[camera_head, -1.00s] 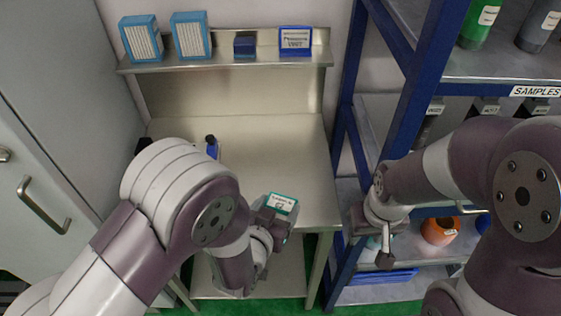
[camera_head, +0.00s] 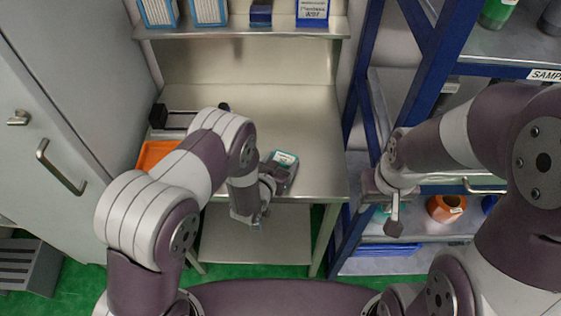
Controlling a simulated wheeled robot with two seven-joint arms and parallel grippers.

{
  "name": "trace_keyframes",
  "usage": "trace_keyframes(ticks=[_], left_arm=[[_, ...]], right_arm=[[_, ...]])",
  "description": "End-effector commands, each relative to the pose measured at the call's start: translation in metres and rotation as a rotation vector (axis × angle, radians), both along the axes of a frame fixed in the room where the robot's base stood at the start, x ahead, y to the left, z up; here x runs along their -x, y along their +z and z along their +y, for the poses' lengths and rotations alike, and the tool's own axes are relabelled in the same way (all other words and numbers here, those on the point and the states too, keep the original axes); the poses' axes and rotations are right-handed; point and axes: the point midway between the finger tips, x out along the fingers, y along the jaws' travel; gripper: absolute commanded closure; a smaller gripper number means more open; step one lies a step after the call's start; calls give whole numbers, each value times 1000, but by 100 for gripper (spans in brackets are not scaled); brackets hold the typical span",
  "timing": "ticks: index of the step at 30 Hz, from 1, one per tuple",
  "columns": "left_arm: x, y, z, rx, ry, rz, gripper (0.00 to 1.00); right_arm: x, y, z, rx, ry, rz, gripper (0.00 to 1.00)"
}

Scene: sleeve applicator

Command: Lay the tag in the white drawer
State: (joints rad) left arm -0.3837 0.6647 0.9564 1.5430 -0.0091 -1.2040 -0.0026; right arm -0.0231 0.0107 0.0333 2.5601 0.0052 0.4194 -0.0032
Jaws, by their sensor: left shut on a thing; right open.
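A small tag (camera_head: 285,157) with a white face and teal edge is held in my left gripper (camera_head: 277,176), which is shut on it. It is over the front right part of the steel bench, and I cannot tell whether it touches the bench. My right gripper (camera_head: 393,213) is open and empty, in front of the blue shelf rack. I cannot make out a white drawer for certain; a metal bar handle (camera_head: 484,187) shows in the rack, mostly behind my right arm.
The steel bench (camera_head: 300,120) is largely bare. An orange tray (camera_head: 156,154) lies at its left, partly behind my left arm. A grey cabinet (camera_head: 70,110) stands at the left. The blue rack (camera_head: 425,75) stands at the right with an orange container (camera_head: 446,208).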

Motion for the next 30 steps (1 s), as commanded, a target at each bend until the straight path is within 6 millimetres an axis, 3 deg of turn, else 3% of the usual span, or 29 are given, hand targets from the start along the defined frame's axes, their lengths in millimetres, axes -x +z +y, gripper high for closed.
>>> trace_keyframes(ticks=[6,7,9,26,30], left_arm=[[0,-6,0,0,0,0,56],[0,-5,0,0,0,1,17],[1,-5,0,0,-1,2,1],[2,1,0,-2,-2,5,1],[19,6,7,-2,-1,4,1]], right_arm=[[0,-7,0,0,0,0,57],[0,-5,0,0,0,0,57],[0,-4,0,0,0,0,57],[0,2,0,0,0,0,57],[0,-5,0,0,0,0,57]])
